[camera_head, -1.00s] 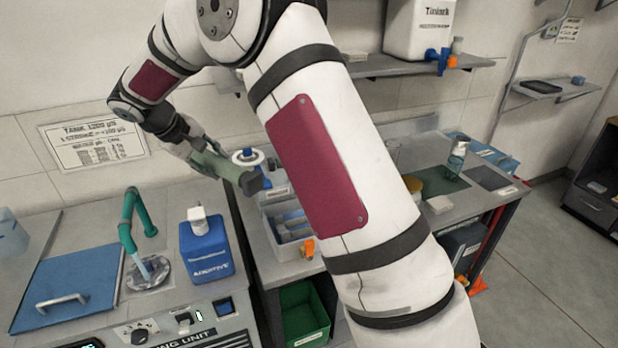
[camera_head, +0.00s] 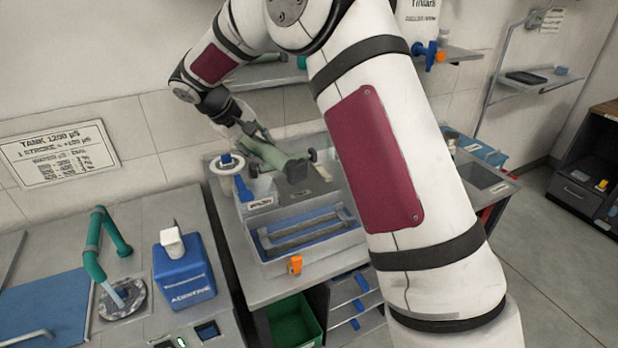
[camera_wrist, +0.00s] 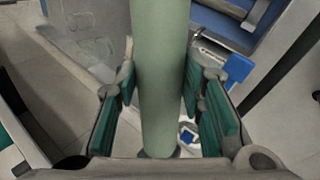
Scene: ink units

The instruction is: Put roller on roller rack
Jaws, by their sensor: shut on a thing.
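A green roller (camera_head: 268,154) with a dark end is held in my gripper (camera_head: 250,136), tilted down to the right above the grey bench. In the wrist view the roller (camera_wrist: 159,75) runs lengthwise between the green finger pads of my gripper (camera_wrist: 160,103), which is shut on it. A light grey tray (camera_head: 318,258) with a blue interior and long grey bars across it stands below and to the right of the roller. I cannot tell for sure whether this tray is the roller rack. Part of the bench behind it is hidden by my arm.
A blue additive jug (camera_head: 184,268) and a green tap (camera_head: 95,245) are at the left. A green bin (camera_head: 296,325) is below the bench.

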